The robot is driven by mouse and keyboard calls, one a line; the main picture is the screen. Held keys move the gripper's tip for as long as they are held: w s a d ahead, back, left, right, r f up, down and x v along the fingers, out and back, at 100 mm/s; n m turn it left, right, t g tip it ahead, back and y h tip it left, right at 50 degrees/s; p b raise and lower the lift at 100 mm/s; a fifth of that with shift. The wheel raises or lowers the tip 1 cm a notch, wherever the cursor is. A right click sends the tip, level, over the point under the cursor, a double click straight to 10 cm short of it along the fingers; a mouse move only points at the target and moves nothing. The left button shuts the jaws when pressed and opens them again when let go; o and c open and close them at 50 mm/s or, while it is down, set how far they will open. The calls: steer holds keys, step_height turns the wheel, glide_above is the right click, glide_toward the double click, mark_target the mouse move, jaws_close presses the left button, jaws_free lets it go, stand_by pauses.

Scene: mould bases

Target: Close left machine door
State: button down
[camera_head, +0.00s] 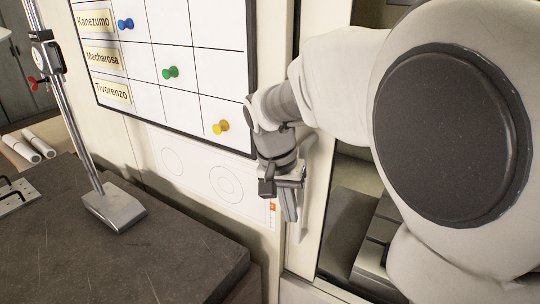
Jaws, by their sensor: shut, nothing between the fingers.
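The left machine door cannot be told with certainty. A pale upright panel with a vertical handle-like bar (307,190) stands at the centre, beside a dark opening (345,230) into a machine. My gripper (290,215) points downward in front of this panel, close to the bar. Its fingers are shut with nothing between them. Whether the fingers touch the bar or panel cannot be told. My arm covers much of the right side and hides part of the opening.
A whiteboard (205,60) with coloured pins and name labels hangs left of my gripper. A dark stone table (165,250) fills the lower left and carries a metal stand (113,207). White rolls (38,143) lie at the far left. A drawing sheet (200,172) hangs under the board.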

steer(key=w+a+f+m+t+h, duration=0.1)
steer(key=w+a+f+h, duration=0.15)
steer(key=a, duration=0.25)
steer(key=w+a+f+m+h, duration=0.1)
steer(key=w+a+h, duration=0.15)
steer(key=a, duration=0.25)
steer(key=x, duration=0.7)
steer(key=d+p+x, duration=0.1)
steer(key=x, duration=0.3)
steer(key=shift+s+d+r, duration=0.15)
steer(key=shift+s+r, duration=0.1)
steer(key=shift+s+d, duration=0.25)
steer(key=shift+d, duration=0.4)
steer(key=shift+s+d, duration=0.1)
